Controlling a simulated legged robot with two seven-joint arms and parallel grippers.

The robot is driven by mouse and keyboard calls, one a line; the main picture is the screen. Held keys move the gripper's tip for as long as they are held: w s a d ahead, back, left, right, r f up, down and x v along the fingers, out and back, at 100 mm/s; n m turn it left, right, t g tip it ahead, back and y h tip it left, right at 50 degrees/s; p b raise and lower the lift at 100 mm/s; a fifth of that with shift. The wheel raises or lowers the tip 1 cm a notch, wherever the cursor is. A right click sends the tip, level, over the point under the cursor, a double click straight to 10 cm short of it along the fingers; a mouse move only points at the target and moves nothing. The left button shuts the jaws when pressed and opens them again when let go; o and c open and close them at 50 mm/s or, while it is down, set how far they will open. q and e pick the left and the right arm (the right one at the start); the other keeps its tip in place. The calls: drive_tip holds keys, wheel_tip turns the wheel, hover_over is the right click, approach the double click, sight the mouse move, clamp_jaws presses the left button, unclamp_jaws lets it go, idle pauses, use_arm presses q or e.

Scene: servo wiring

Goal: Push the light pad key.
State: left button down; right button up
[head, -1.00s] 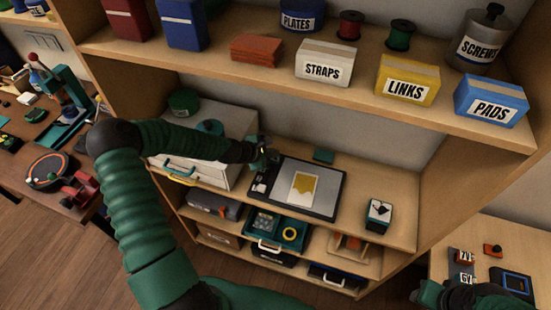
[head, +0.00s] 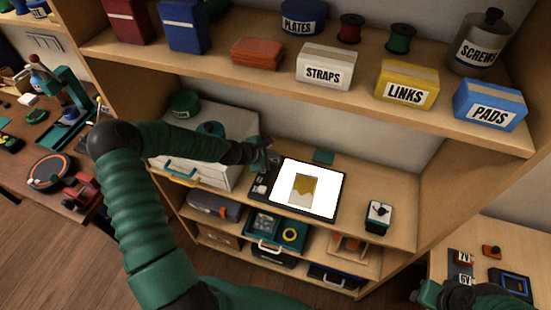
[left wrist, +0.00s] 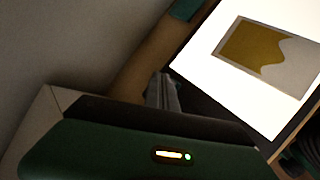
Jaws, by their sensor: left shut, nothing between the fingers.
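The light pad (head: 323,210) lies on the middle shelf, a dark frame around a panel that glows bright white. A sheet (head: 302,190) with a yellow-brown shape lies on the panel; it also shows in the left wrist view (left wrist: 262,47). My left gripper (head: 268,158) is shut and empty at the pad's upper left corner. In the left wrist view its fingers (left wrist: 163,92) are beside the lit panel (left wrist: 205,62). The key itself is too small or hidden to make out. My right gripper (head: 428,293) shows only in part at the lower right; its jaws are unclear.
A drawer cabinet (head: 225,125) stands left of the pad, under my left forearm. The upper shelf above holds labelled boxes such as STRAPS (head: 324,67).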

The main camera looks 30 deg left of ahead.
sight(274, 162)
use_arm(q)
wheel_tip(274, 162, up, 6)
drive_tip(key=p, duration=0.5)
